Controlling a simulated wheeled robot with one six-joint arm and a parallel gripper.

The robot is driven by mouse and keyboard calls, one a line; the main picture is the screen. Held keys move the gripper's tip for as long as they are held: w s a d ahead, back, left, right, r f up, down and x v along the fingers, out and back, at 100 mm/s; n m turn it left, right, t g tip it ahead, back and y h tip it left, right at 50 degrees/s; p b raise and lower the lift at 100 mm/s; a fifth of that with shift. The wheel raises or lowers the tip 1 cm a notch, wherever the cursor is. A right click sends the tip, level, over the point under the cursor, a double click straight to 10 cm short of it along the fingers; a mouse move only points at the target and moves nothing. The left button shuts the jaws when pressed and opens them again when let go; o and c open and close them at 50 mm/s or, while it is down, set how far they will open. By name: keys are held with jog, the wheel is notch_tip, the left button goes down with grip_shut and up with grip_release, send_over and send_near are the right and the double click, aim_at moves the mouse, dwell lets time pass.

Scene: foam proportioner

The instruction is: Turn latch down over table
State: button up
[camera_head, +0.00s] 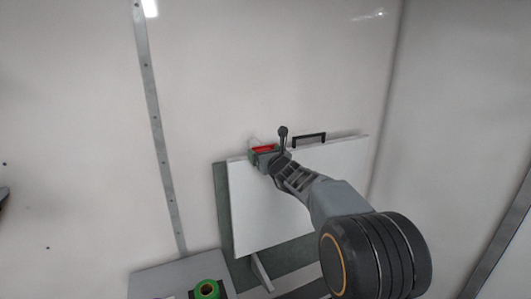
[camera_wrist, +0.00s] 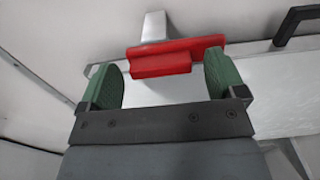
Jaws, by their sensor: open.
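The red latch (camera_head: 263,148) sits at the top edge of the upright white table panel (camera_head: 262,205), against the wall. In the wrist view the latch (camera_wrist: 165,57) lies sideways, with a grey-white bracket (camera_wrist: 154,26) behind it. My gripper (camera_wrist: 163,80) is open, with its green-padded fingers apart. The latch's lower red part shows in the gap between the fingers, and its upper bar reaches across towards both fingertips. I cannot tell whether a pad touches it. In the head view my gripper (camera_head: 262,157) is at the latch and partly hides it.
A black handle (camera_head: 309,138) stands on the panel's top edge, right of my gripper. A grey box top (camera_head: 172,278) with a green roll (camera_head: 207,290) is at the lower left. A riveted metal strip (camera_head: 158,130) runs down the wall. The wall above the latch is mostly clear.

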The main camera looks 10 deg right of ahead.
jog(key=c, duration=1.3)
